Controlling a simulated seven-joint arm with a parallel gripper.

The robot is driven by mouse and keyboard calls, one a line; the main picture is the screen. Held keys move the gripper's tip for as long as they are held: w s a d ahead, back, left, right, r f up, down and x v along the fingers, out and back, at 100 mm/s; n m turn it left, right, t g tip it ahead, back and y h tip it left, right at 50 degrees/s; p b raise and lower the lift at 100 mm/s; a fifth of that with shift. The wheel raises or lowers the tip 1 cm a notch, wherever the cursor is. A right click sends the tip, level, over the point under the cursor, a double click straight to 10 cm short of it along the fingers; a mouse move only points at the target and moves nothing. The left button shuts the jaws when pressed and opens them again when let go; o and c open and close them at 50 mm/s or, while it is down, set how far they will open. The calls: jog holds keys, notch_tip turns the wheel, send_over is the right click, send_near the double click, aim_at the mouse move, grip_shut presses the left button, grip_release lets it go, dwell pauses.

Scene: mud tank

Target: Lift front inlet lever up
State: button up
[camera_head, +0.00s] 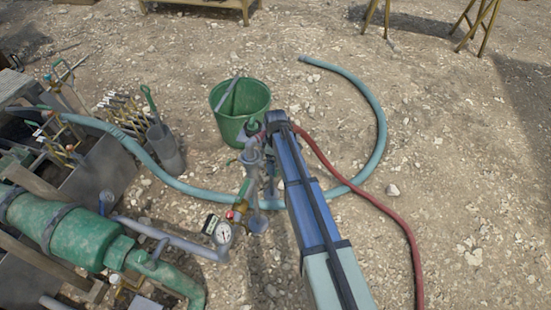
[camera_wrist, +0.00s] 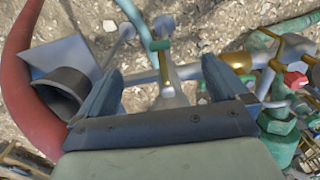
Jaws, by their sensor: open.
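My gripper (camera_wrist: 161,82) is open in the wrist view, with one dark blue finger on each side. A teal-green lever (camera_wrist: 146,27) hangs in the gap beyond the fingers, above a brass fitting (camera_wrist: 165,68) on a grey pipe. The fingers are apart from the lever, and no thing is held. I cannot tell for sure that this is the front inlet lever. In the head view a green lever (camera_head: 243,190) shows on the upright pipework left of my arm. My fingers are hidden there by my arm and the pipework.
A pressure gauge (camera_head: 222,233) and a green pump body (camera_head: 80,238) stand at the left. A green bucket (camera_head: 243,108) is behind the pipework. A blue hose (camera_head: 380,125) and a red hose (camera_head: 385,207) lie on the gravel. The wrist view shows valves (camera_wrist: 278,122) close at the right.

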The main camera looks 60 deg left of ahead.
jog(key=shift+f, duration=5)
jog(key=c, duration=1.5)
jog(key=shift+c, duration=0.2)
